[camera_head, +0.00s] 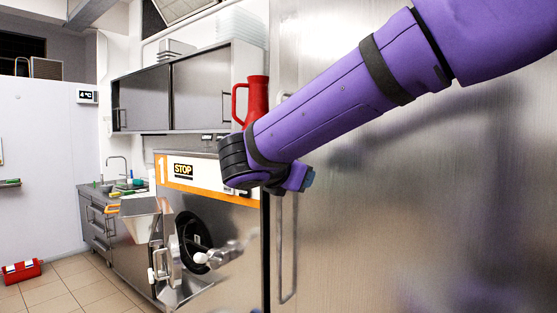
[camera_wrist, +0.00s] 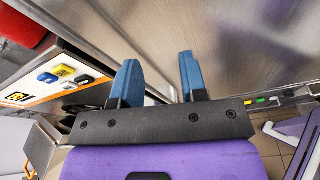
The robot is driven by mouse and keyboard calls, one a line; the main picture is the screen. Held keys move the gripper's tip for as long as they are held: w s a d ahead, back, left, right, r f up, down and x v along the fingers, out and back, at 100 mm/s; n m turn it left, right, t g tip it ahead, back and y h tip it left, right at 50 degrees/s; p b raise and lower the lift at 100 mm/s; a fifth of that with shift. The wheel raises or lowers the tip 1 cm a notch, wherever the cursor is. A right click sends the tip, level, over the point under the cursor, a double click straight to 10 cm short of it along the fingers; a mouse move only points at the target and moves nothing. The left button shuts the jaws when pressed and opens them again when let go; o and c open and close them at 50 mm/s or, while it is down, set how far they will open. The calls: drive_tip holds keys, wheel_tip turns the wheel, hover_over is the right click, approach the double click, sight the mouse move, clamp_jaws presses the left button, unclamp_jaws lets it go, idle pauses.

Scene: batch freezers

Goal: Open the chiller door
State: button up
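A large brushed-steel door (camera_head: 420,200) fills the right side of the head view, and its steel surface also fills the upper part of the wrist view (camera_wrist: 240,45). A long vertical bar handle (camera_head: 288,260) stands near its left edge; its upper part is hidden behind my arm. My gripper (camera_head: 307,178) is in front of the door by the handle, mostly hidden by my wrist. In the wrist view, the two blue fingers (camera_wrist: 158,68) are spread apart with nothing clearly held between them. Whether either finger touches the handle cannot be told. The door looks shut.
A batch freezer (camera_head: 205,185) with a STOP label and orange trim stands left of the door. A red jug (camera_head: 256,100) is above it. A wall cabinet (camera_head: 190,90), a sink counter and a red box (camera_head: 21,271) are farther left. Tiled floor (camera_head: 75,285) is clear at lower left.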

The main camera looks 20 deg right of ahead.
drive_tip(key=w+a+r+n+t, duration=0.2)
drive_tip(key=w+a+n+t, duration=0.25)
drive_tip(key=a, duration=0.25)
drive_tip(key=x, duration=1)
drive_tip(key=shift+d+g+h, duration=0.3)
drive_tip(key=shift+g, duration=0.05)
clamp_jaws()
